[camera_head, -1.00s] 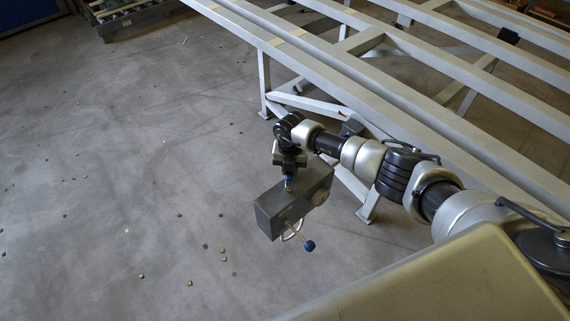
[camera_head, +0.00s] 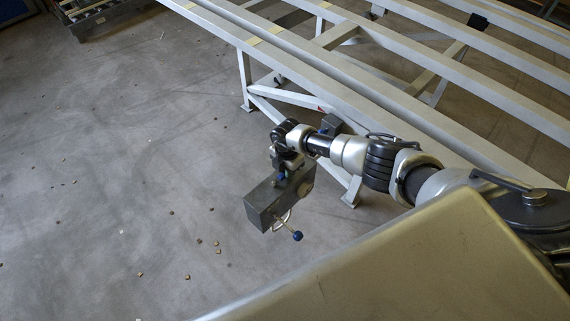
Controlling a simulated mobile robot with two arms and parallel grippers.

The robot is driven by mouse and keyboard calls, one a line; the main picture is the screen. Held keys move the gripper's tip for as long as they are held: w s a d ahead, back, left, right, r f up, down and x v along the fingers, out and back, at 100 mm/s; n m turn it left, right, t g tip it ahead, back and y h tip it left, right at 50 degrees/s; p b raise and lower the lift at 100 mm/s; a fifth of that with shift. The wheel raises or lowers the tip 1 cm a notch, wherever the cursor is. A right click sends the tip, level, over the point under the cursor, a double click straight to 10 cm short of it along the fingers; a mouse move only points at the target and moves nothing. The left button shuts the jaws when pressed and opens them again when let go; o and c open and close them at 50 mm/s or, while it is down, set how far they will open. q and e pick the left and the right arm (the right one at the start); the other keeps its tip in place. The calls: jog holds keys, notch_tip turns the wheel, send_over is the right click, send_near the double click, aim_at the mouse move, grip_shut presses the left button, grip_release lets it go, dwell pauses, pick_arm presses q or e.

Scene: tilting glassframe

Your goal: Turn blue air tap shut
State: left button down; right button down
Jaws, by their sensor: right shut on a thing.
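A small blue part (camera_head: 280,176), apparently the blue air tap, shows at the top of the box, mostly hidden by my gripper. My right gripper (camera_head: 281,171) reaches down from above and is shut on this blue part. How far the tap is turned is too small to tell. My left gripper does not show.
The long light grey metal frame (camera_head: 380,92) runs from upper left to right, behind my right arm. One leg foot (camera_head: 351,198) stands right of the box. The concrete floor (camera_head: 120,170) at left is open, with several small pebbles. A dark rack (camera_head: 100,14) stands far back.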

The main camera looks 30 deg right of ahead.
dwell(0.3)
jog(key=c, duration=1)
grip_release()
jog(key=shift+s, duration=0.1)
jog(key=shift+r, duration=0.55)
notch_tip(320, 180, up, 10)
jog(key=p, duration=0.1)
jog(key=shift+f+p, duration=0.15)
jog(key=shift+p, duration=0.15)
